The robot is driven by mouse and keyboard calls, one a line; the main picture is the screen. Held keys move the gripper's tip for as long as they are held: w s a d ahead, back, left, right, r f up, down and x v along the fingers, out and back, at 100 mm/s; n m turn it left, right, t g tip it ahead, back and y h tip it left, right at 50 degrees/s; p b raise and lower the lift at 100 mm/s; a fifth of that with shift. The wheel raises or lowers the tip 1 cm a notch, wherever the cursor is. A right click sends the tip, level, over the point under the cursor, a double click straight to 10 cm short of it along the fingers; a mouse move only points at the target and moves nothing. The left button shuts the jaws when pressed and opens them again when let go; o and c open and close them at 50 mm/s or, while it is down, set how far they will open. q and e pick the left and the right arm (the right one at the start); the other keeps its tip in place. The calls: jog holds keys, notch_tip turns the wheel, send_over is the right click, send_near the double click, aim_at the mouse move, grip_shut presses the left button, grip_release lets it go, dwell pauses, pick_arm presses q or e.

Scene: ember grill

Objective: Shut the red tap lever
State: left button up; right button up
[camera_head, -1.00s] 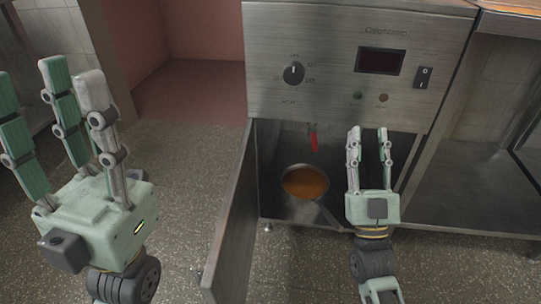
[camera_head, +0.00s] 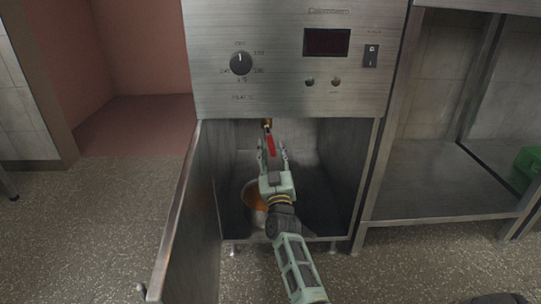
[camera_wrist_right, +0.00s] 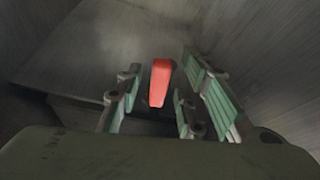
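The red tap lever (camera_head: 270,145) hangs down from a small tap (camera_head: 267,124) under the fryer's front panel, inside the open cabinet. My right gripper (camera_head: 271,154) is inside the cabinet, pointing up at the lever. In the right wrist view the lever (camera_wrist_right: 160,82) stands between the fingers of the right gripper (camera_wrist_right: 160,95), with visible gaps on both sides, so the gripper is open. A pan (camera_head: 253,194) with orange-brown liquid sits on the cabinet floor, partly hidden behind my right gripper. My left gripper is not in view.
The cabinet door (camera_head: 188,215) stands open on the left of the opening. The control panel (camera_head: 292,85) with a knob (camera_head: 241,63) and switch (camera_head: 371,56) is above. A green object (camera_head: 528,165) lies on the right shelf.

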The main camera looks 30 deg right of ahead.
jog(key=shift+w+d+r, duration=0.2)
jog(key=shift+w+d, duration=0.05)
jog(key=shift+w, duration=0.2)
jog(key=shift+c, duration=0.2)
grip_shut()
